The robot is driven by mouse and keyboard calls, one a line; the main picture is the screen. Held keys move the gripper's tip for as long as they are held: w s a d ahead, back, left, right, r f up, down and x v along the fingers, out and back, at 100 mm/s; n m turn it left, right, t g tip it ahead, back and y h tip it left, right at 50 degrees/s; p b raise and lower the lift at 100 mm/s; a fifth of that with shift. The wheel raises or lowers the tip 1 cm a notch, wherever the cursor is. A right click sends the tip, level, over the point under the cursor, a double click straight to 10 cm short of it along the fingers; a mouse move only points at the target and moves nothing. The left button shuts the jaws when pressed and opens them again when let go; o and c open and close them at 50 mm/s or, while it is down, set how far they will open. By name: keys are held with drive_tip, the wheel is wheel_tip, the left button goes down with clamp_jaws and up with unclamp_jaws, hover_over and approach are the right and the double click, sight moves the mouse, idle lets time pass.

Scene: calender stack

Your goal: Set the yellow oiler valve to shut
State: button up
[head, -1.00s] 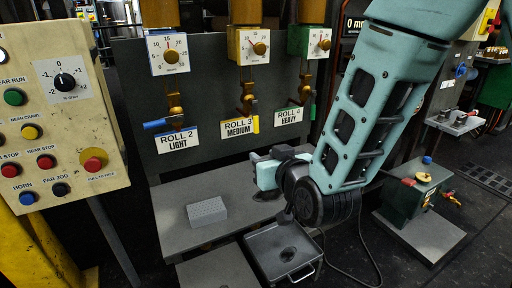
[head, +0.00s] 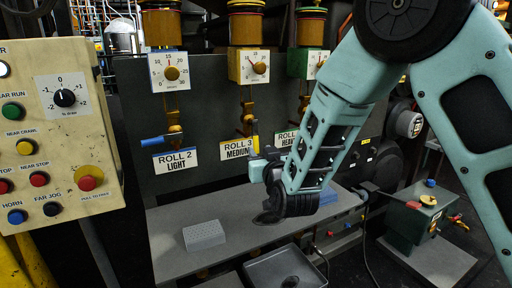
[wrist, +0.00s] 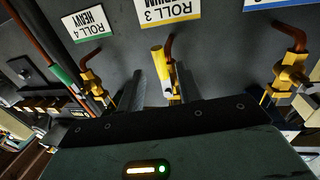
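The yellow oiler valve is the brass valve (head: 247,112) under the Roll 3 oiler. Its yellow handle (head: 256,138) hangs downward beside the ROLL 3 MEDIUM label. My gripper (head: 262,158) is at the handle's lower end in the head view, partly hidden by my arm. In the wrist view, where the labels appear upside down, my gripper (wrist: 160,88) is open. Its two dark fingers stand on either side of the yellow handle (wrist: 159,62) in the picture. Whether they touch it, I cannot tell.
The Roll 2 valve's blue handle (head: 154,141) lies sideways to the left. The Roll 4 valve's green handle (wrist: 62,73) is near my gripper in the wrist view. Below is a grey shelf (head: 170,233) with a grey block (head: 204,235). A button panel (head: 60,130) stands at left.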

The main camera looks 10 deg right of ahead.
sight(257, 147)
drive_tip(key=shift+w+a, duration=0.15)
drive_tip(key=shift+w, duration=1.25)
drive_tip(key=shift+w+a, duration=0.1)
drive_tip(key=shift+w, duration=1.25)
clamp_jaws()
